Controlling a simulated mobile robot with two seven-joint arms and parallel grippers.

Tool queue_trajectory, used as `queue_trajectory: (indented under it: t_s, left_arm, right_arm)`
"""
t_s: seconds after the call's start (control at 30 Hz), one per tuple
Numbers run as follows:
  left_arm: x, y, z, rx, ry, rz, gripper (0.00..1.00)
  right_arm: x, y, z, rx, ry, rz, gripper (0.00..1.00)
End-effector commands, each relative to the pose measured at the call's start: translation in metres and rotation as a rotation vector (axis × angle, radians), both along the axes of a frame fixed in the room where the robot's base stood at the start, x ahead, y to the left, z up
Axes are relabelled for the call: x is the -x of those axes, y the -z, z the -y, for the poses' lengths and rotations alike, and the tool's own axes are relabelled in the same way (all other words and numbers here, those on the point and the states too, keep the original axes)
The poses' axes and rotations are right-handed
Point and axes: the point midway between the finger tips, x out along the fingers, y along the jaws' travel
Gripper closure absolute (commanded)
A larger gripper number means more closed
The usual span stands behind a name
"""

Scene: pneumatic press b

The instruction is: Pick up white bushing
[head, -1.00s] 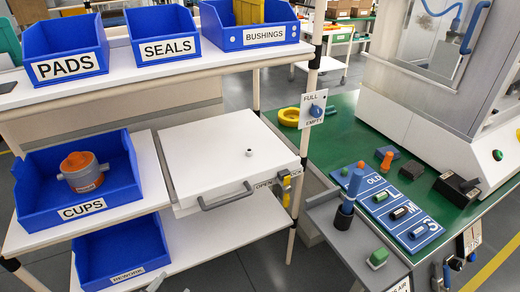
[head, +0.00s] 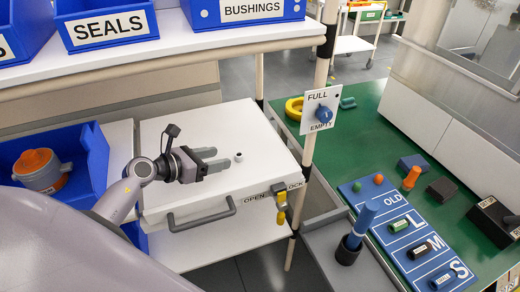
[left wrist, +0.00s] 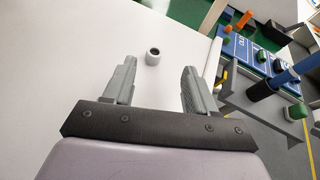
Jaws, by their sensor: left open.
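The white bushing (head: 238,157) is a small ring with a dark hole, standing on the white lid (head: 185,135) of the drawer box on the shelf. It also shows in the left wrist view (left wrist: 153,57), beyond the fingertips and nearer the left finger. My left gripper (head: 216,158) is open and empty just above the lid, its fingers pointing right toward the bushing. In the left wrist view my left gripper (left wrist: 158,70) has a wide gap between its fingers. The bushing is apart from both fingers. My right gripper is not in view.
The blue BUSHINGS bin (head: 245,12) and SEALS bin (head: 105,25) stand on the shelf above. A post with a FULL/EMPTY knob (head: 323,114) rises right of the lid. A cup sits in the blue bin (head: 92,170) at left. The green bench (head: 375,150) is at right.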

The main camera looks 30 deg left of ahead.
Motion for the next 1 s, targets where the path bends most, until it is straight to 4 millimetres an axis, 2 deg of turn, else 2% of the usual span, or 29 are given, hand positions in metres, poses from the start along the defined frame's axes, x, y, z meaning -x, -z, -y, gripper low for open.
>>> queue_trajectory:
  t_s: [0.17, 0.47, 0.8, 1.0]
  left_arm:
    - [-0.005, 0.004, -0.008, -0.076, 0.009, -0.007, 0.43]
    - [-0.025, 0.013, 0.001, -0.073, 0.008, -0.008, 0.43]
    - [-0.057, 0.032, 0.016, -0.071, 0.008, -0.007, 0.43]
    - [-0.061, 0.034, 0.018, -0.074, 0.009, -0.007, 0.43]
  right_arm:
    - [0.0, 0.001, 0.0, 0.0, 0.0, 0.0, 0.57]
    - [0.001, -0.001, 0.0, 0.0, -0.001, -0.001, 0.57]
    - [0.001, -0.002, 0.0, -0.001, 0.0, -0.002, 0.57]
    - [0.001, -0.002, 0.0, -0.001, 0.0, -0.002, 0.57]
